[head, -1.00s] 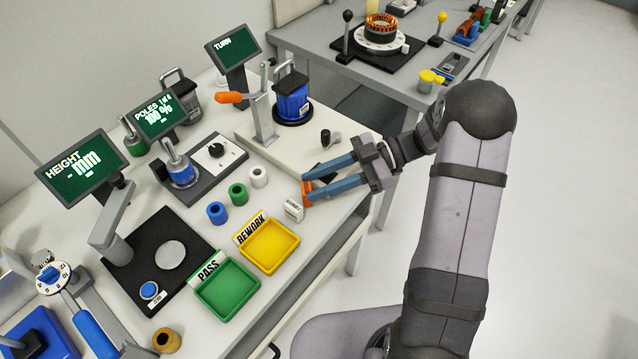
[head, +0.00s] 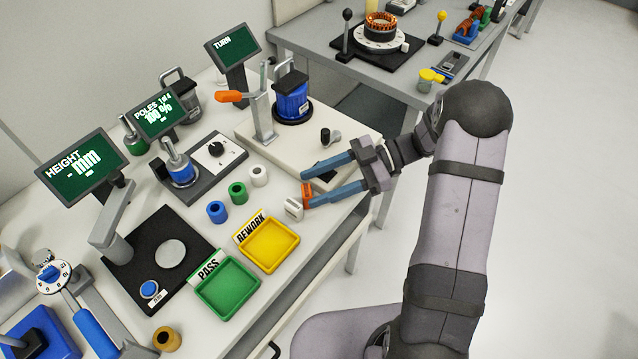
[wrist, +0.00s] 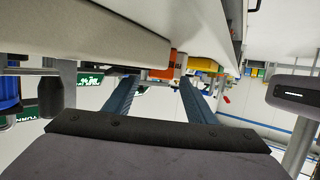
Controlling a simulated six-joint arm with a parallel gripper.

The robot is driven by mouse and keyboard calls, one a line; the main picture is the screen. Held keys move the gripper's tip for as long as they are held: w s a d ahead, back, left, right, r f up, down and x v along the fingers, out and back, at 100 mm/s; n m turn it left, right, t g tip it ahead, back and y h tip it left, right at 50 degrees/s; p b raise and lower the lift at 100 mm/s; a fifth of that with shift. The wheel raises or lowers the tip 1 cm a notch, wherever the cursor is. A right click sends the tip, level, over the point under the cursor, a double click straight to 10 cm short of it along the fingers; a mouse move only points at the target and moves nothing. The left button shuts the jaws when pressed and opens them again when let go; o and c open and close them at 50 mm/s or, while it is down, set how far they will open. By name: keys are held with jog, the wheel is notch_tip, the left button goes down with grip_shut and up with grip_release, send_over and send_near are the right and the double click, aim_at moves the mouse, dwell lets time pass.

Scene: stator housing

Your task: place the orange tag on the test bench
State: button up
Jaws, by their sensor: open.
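The orange tag (head: 307,192) stands near the right edge of the test bench (head: 330,214), just right of a small white block. In the wrist view an orange piece (wrist: 162,73) shows between and beyond the fingertips; it looks like the tag. My gripper (head: 305,188) reaches in from the right with its two blue fingers apart, one fingertip on each side of the tag. It also shows in the wrist view (wrist: 158,80). Whether a finger touches the tag cannot be told.
The white block (head: 293,208) is close to my lower fingertip. Blue, green and white rings (head: 238,193) and the yellow REWORK tray (head: 269,246) lie to the left. A fixture with an orange-handled clamp (head: 262,115) stands behind. Floor is clear at right.

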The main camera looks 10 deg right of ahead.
jog(key=b+v, duration=0.2)
jog(key=v, duration=1)
jog(key=shift+b, duration=0.3)
jog(key=shift+w, duration=0.1)
